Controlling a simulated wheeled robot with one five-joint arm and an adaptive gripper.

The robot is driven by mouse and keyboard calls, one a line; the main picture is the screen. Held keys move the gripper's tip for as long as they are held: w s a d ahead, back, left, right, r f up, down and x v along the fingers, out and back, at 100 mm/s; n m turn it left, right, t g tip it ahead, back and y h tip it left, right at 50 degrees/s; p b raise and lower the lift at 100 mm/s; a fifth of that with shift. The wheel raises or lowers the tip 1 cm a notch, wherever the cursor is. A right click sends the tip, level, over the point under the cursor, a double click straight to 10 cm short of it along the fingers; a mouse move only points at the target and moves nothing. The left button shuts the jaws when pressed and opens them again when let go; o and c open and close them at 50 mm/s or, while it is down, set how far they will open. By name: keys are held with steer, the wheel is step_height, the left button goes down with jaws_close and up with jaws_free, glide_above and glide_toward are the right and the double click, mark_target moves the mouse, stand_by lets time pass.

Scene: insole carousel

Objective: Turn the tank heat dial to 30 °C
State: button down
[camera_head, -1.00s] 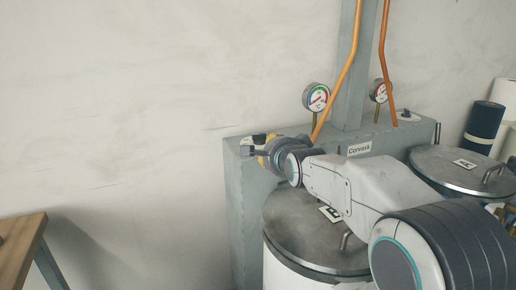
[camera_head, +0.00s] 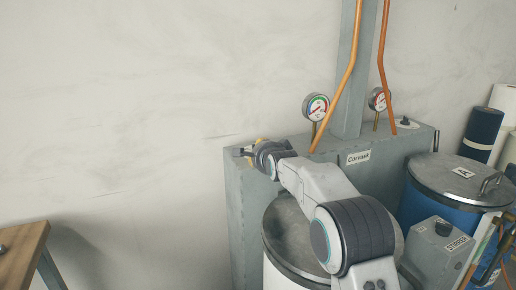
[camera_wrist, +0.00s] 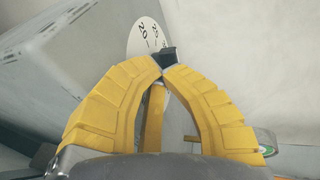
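The heat dial shows in the wrist view as a white scale plate (camera_wrist: 146,36) with a dark knob (camera_wrist: 168,56) at its lower edge. One number on the plate reads 20; another is partly covered, and the pointer setting cannot be read. My gripper's yellow fingers (camera_wrist: 161,67) come together at the knob, their tips closed against it. In the head view my gripper (camera_head: 250,151) is at the left end of the grey tank housing's top (camera_head: 245,190), and my wrist hides most of the dial.
A second dial (camera_head: 406,123) sits on the housing's right end. Two gauges (camera_head: 316,107) and copper pipes (camera_head: 352,60) rise behind my arm. Lidded drums (camera_head: 292,235) stand in front, with a grey box (camera_head: 440,244) at right. A wooden table (camera_head: 22,258) is at lower left.

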steer(key=shift+w+a, duration=0.15)
steer(key=shift+w, duration=0.6)
steer(key=shift+w+a+p, duration=0.15)
steer(key=shift+a+p, duration=0.05)
steer(key=shift+p, duration=0.6)
steer(key=shift+s+r, duration=0.1)
steer(key=shift+s, duration=0.1)
steer(key=shift+w+p, duration=0.15)
steer(key=shift+p, duration=0.35)
